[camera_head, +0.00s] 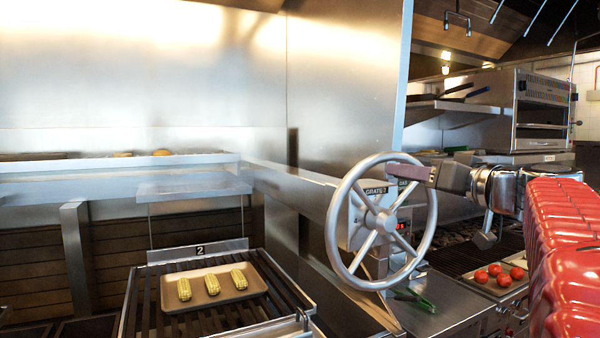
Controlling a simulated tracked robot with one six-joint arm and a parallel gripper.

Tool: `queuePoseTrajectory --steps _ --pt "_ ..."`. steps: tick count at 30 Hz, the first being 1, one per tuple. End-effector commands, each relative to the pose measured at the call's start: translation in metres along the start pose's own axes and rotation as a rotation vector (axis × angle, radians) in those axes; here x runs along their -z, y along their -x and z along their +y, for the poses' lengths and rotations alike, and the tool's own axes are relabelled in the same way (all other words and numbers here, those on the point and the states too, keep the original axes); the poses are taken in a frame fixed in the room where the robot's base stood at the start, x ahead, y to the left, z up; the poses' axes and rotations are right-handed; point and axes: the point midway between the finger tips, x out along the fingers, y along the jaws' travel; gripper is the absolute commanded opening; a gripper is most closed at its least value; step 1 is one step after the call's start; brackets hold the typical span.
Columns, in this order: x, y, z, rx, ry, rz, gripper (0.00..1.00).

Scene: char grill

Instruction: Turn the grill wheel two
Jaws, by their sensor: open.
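The grill wheel (331,232) is a large silver spoked handwheel, upright, in front of a control box (358,212) whose label seems to read "GRATE 2". My gripper (396,171) reaches in from the right at the wheel's upper right rim. Its jaws are open, with a purplish finger across the rim. I cannot tell whether it touches the rim, and the other finger is not clearly visible. Left of the wheel, a grate (142,311) stands under a plate (199,251) marked "2".
A tan tray (210,302) with corn pieces (212,284) lies on the grate. A steel divider (300,185) runs behind the wheel.

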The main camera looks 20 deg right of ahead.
Motion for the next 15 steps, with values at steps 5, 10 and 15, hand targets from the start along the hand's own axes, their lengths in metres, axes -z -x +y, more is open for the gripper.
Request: queuePoseTrajectory --steps 5,10,15 --pt "0.0 -0.0013 0.0001 0.0 0.0 0.0 0.41" --pt "0.0 -0.001 0.0002 -0.001 0.0 0.0 0.37" --pt "-0.0001 -0.0009 0.0004 -0.001 0.0 0.0 0.25"
